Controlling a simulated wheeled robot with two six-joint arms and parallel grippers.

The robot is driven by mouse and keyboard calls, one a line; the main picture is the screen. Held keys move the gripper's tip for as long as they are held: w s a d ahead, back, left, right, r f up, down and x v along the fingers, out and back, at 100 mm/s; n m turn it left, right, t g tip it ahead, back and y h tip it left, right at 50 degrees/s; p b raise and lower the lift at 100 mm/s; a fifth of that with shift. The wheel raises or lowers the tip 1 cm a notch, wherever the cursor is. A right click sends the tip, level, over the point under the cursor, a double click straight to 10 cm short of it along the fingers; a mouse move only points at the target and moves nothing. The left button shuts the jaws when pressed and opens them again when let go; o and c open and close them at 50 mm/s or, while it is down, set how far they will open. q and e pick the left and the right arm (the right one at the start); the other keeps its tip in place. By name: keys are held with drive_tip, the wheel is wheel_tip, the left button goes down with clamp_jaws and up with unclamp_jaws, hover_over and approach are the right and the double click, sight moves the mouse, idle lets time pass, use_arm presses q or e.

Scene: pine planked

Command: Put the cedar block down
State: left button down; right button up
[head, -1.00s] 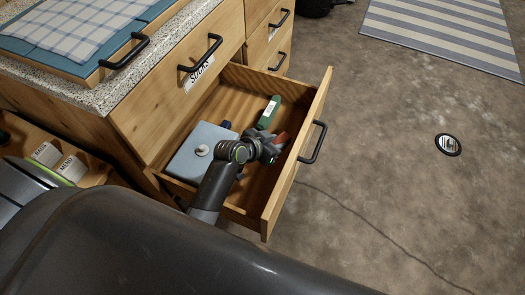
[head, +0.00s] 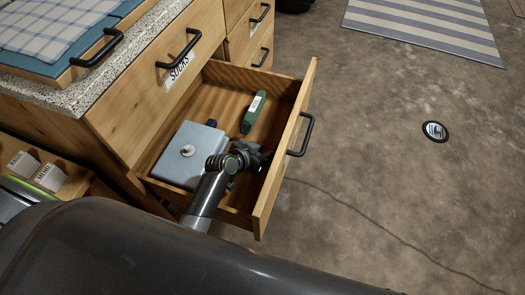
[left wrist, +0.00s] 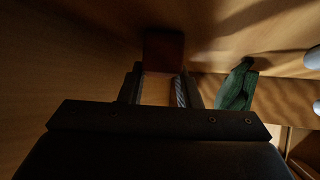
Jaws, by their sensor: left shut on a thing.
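The cedar block is a reddish-brown block (left wrist: 163,48) at the tips of my left gripper (left wrist: 160,88) in the left wrist view. The gripper is shut on it. In the head view my left gripper (head: 257,160) is inside the open drawer (head: 228,78), close to its front panel. Only a small dark red bit of the block shows there, and the gripper hides the rest. I cannot tell whether the block touches the drawer floor. My right gripper is not in view.
A blue-grey box with a round knob (head: 188,150) stands in the drawer, left of the gripper. A green item with a white label (head: 253,112) lies farther back; it also shows in the left wrist view (left wrist: 238,88). Bare drawer floor lies between them.

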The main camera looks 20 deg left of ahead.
use_arm(q)
drive_tip(key=shift+f, duration=0.15)
drive_tip(key=c, duration=1.1)
unclamp_jaws()
drive_tip(key=shift+o, duration=0.2)
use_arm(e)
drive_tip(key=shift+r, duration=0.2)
use_arm(q)
drive_tip(key=shift+r, duration=0.25)
drive_tip(key=shift+p+v, duration=0.95)
drive_tip(key=shift+v, duration=2.8)
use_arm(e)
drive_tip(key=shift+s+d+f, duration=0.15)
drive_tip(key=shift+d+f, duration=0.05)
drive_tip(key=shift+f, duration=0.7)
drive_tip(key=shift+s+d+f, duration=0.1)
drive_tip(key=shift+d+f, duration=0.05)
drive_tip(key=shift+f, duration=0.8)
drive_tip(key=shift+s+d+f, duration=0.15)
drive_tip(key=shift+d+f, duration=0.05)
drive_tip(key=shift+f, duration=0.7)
